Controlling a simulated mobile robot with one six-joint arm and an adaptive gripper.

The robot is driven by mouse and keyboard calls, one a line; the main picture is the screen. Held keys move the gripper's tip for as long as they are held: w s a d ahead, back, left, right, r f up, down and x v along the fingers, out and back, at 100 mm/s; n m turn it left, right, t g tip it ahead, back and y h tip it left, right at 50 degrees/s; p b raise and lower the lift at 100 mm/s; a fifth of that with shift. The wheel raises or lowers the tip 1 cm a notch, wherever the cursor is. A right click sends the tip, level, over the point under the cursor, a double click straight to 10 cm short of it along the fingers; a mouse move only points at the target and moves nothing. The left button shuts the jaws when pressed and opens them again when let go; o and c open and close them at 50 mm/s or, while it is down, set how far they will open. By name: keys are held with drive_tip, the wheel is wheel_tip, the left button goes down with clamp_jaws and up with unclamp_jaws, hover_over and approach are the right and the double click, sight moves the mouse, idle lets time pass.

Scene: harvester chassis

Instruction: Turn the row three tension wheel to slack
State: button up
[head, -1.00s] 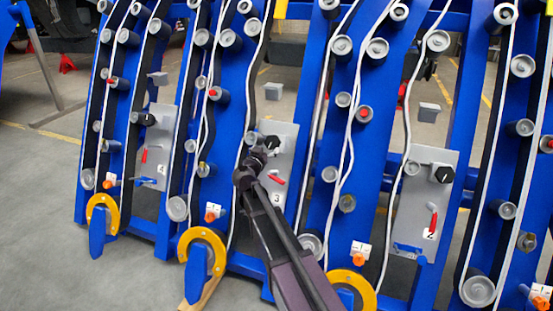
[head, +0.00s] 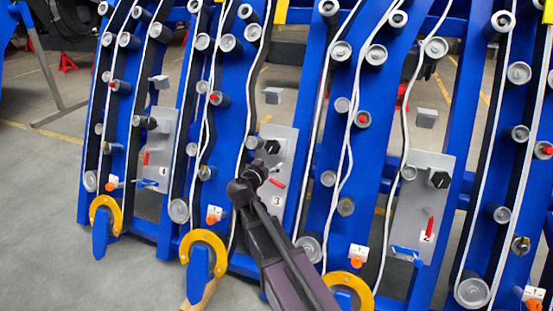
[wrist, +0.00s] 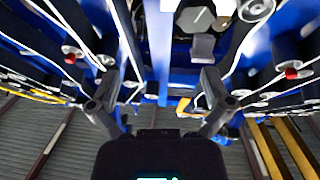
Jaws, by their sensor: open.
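The row three panel (head: 284,150) is a grey plate marked "3" with a black six-sided knob (head: 271,147), which I take to be the tension wheel. A red handle (head: 277,183) sits below the knob. In the head view my gripper (head: 272,169) is just below the knob, and its fingertips are hard to make out. In the wrist view my gripper (wrist: 157,88) is open, with nothing visible between its fingers. A black six-sided knob (wrist: 196,18) shows at the top of that view, beyond the fingers and right of centre.
Similar panels marked "4" (head: 157,148) and "2" (head: 412,210) stand on either side. Blue posts with grey rollers and white belts flank row three. A yellow ring guard (head: 203,240) is low on the left. Grey floor (head: 45,210) is clear at left.

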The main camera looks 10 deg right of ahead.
drive_tip(key=shift+s+d+r+g+p, duration=0.25)
drive_tip(key=shift+s+d+g+p, duration=0.1)
drive_tip(key=shift+s+d+p, duration=0.15)
drive_tip(key=shift+s+d+r+g+p, duration=0.25)
drive_tip(key=shift+s+d+g+p, duration=0.1)
drive_tip(key=shift+d+p, duration=0.25)
